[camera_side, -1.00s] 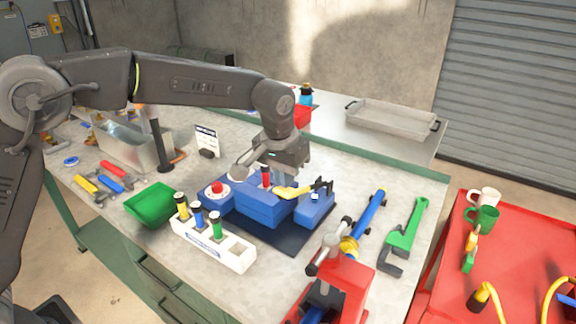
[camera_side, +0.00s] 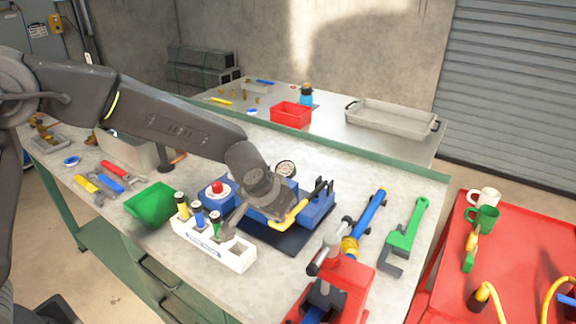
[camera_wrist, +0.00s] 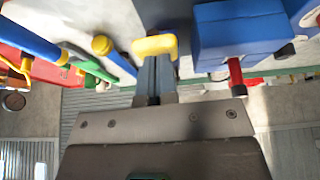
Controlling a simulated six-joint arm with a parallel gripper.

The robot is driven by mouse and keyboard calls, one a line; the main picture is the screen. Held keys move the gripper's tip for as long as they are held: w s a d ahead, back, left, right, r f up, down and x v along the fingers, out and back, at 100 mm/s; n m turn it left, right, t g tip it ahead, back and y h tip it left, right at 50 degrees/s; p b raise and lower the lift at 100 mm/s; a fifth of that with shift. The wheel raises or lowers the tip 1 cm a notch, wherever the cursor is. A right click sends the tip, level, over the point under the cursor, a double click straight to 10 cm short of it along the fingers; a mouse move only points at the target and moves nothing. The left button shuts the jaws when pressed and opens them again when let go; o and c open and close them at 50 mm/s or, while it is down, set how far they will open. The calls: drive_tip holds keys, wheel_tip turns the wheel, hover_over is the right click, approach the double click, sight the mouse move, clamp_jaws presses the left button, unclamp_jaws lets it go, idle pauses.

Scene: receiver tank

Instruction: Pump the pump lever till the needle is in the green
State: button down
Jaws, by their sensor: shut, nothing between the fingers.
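The blue pump unit (camera_side: 318,208) stands on a dark mat on the bench, partly hidden by my wrist in the side view. Its pump lever (camera_side: 288,217) has a yellow grip and slopes down toward the front left. The round gauge (camera_side: 286,168) shows behind my wrist; its needle and green zone are too small to read. In the wrist view, my gripper (camera_wrist: 155,66) is shut and empty, its fingertips right at the yellow lever grip (camera_wrist: 154,45). They seem to touch it. My fingertips are hidden in the side view.
A white rack (camera_side: 213,246) with several coloured cylinders stands just left of the pump, near my wrist. A red button (camera_side: 217,188) sits on a blue box.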

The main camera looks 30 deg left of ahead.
drive_tip(key=shift+s+f, duration=0.2)
drive_tip(key=shift+f, duration=0.3)
drive_tip(key=r, duration=0.5)
drive_tip(key=shift+w+r, duration=0.2)
drive_tip(key=shift+w, duration=0.1)
drive_tip(key=v, duration=0.9)
drive_tip(key=shift+s, duration=0.4)
drive_tip(key=shift+r, duration=0.1)
drive_tip(key=w+r+g, duration=0.4)
drive_tip(key=w+r, duration=0.5)
drive_tip(key=w, duration=0.1)
drive_tip(key=shift+w+r, duration=0.15)
drive_tip(key=shift+w, duration=0.1)
